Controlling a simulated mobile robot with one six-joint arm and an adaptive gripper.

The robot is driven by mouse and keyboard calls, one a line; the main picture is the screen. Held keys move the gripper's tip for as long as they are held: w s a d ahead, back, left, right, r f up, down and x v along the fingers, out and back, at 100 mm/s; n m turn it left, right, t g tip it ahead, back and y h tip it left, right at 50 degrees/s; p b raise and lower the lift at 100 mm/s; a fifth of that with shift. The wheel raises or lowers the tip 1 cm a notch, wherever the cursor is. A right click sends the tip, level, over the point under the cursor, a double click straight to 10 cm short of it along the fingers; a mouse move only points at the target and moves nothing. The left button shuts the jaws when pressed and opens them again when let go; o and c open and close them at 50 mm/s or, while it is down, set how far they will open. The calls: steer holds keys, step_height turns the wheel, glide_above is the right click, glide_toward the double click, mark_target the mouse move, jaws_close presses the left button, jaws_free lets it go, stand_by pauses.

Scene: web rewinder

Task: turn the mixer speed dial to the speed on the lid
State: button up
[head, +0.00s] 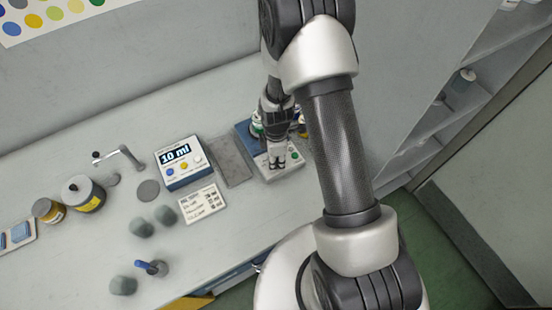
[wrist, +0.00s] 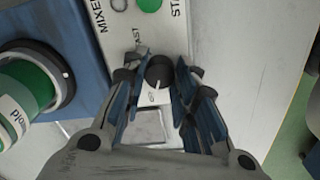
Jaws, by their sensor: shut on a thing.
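The black speed dial (wrist: 158,72) sits on the mixer's pale control panel (wrist: 126,58). The word FAST is printed beside it; a smaller mark on the near side is hard to read. A short white line on the dial points toward the bottom of the wrist view. My gripper (wrist: 157,76) is shut on the dial, one finger on each side. In the head view my gripper (head: 276,160) covers the dial.
A green button (wrist: 149,4) sits above the dial on the panel. In the head view, a dispenser reading 10 ml (head: 184,165), a grey pad (head: 231,160) and a printed card (head: 203,203) lie left of the mixer. Shelves (head: 440,110) stand at the right.

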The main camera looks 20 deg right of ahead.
steer(key=c, duration=0.4)
steer(key=shift+m, duration=0.3)
steer(key=shift+c, duration=0.2)
steer(key=m+b, duration=0.1)
steer(key=m, duration=1.1)
steer(key=shift+m, duration=0.3)
steer(key=m, duration=0.3)
steer(key=shift+m+b, duration=0.3)
steer(key=shift+b, duration=0.05)
steer(key=m, duration=0.3)
steer(key=shift+m, duration=0.3)
steer(key=m, duration=0.6)
steer(key=shift+m, duration=0.4)
